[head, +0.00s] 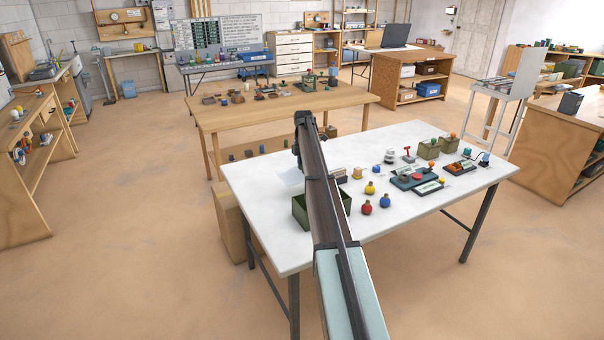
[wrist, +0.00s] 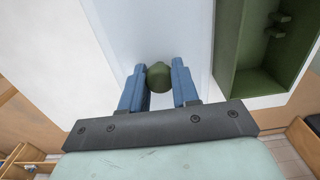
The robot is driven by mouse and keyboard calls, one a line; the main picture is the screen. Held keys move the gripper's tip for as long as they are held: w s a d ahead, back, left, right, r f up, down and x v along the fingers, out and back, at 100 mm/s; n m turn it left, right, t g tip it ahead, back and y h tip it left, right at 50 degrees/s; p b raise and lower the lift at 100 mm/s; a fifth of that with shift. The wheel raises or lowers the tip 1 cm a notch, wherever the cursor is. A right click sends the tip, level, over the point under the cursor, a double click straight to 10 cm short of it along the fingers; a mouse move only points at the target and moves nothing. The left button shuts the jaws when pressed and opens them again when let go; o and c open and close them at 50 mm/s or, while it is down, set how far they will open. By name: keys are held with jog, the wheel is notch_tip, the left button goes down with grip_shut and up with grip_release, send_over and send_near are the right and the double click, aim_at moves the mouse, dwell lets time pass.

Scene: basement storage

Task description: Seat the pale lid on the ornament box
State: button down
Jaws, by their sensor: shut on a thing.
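The pale lid (wrist: 150,35) is a flat, light blue-white panel with a round dark green knob (wrist: 158,77). My gripper (wrist: 158,72) has its blue fingers shut around the knob. In the head view the lid (head: 289,178) shows left of my arm, seemingly above the white table; its height is hard to judge. The ornament box (head: 299,212) is dark green and open, partly hidden behind my arm. In the wrist view the box (wrist: 228,50) lies right of the lid, with small ledges inside. The lid is beside the opening, not over it.
On the white table (head: 265,230), yellow (head: 370,188), red (head: 367,207) and blue (head: 384,201) ornaments stand right of the box. Trays (head: 415,179), green bins (head: 429,149) and small items fill the right side. A wooden table (head: 230,115) stands behind. The table's front-left area is clear.

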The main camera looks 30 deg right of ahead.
jog(key=shift+s+d+r, duration=0.75)
jog(key=shift+d+r, duration=0.15)
jog(key=shift+r, duration=0.05)
jog(key=s+a+r, duration=0.2)
jog(key=s+r, duration=0.1)
jog(key=s, duration=1.2)
jog(key=shift+w+a+f, duration=0.1)
jog(key=shift+w+f, duration=0.1)
jog(key=shift+f, duration=1.2)
jog(key=shift+w+a+f, duration=0.1)
jog(key=shift+w+f, duration=0.05)
jog(key=shift+f, duration=1.2)
jog(key=shift+f, duration=0.6)
jog(key=shift+c, duration=1.4)
grip_release()
jog(key=shift+r, duration=0.2)
notch_tip(320, 180, up, 7)
jog(key=shift+f, duration=0.15)
